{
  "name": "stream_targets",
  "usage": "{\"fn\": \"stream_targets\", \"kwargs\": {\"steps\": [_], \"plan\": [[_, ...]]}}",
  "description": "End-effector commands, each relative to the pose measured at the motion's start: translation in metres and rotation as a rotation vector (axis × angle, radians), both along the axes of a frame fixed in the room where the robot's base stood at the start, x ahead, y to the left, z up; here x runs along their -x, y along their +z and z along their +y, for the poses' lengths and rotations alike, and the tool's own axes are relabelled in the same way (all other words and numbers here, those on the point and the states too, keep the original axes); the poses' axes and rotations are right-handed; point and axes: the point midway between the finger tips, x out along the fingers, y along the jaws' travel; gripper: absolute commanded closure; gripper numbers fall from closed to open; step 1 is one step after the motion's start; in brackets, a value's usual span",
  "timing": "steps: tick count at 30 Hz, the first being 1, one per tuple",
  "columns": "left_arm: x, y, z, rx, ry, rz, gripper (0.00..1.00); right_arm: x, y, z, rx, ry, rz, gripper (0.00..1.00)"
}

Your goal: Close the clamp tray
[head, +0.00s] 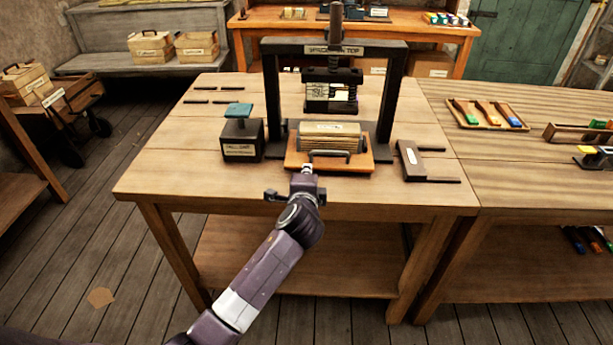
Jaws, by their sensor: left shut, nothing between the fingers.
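The clamp tray (297,158) is an orange-brown wooden board with a dark bar handle (330,154) at its front. It sits at the foot of the black press frame (271,95) and sticks out toward me. A ribbed, light brown block (331,143) lies on it. The dark press head (331,93) hangs above and behind, with a gap over the block. My left gripper (307,169) is shut and empty at the tray's front edge, just left of and below the handle. I cannot tell whether it touches the tray. My right gripper is not in view.
A dark box (242,144) with a teal pad (238,110) stands left of the press. The front strip of the wooden table (200,190) is clear. A second table (530,185) adjoins at right.

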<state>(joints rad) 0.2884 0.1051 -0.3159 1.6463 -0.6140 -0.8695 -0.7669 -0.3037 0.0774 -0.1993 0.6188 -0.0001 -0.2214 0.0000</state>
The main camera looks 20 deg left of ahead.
Motion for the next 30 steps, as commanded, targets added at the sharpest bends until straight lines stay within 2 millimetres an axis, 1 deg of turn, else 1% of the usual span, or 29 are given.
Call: {"fn": "stream_targets", "kwargs": {"steps": [1,6,9,12,16,26,30], "plan": [[-0.012,0.002,0.004,-0.001,0.001,-0.003,1.00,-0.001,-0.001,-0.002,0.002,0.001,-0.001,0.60],[-0.044,0.000,0.013,-0.001,0.001,-0.002,1.00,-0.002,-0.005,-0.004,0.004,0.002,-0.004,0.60],[-0.057,0.001,0.017,-0.001,0.000,-0.003,1.00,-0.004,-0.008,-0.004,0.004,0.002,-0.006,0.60],[-0.065,0.001,0.019,0.000,0.001,-0.002,1.00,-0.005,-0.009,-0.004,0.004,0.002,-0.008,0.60],[-0.069,0.001,0.021,0.001,0.002,-0.001,1.00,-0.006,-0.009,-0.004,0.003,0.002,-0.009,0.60],[-0.069,0.002,0.021,0.001,0.002,-0.002,1.00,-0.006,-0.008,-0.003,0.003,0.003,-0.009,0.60],[-0.068,0.003,0.023,0.000,0.001,-0.001,1.00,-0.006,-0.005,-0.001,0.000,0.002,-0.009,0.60]]}}
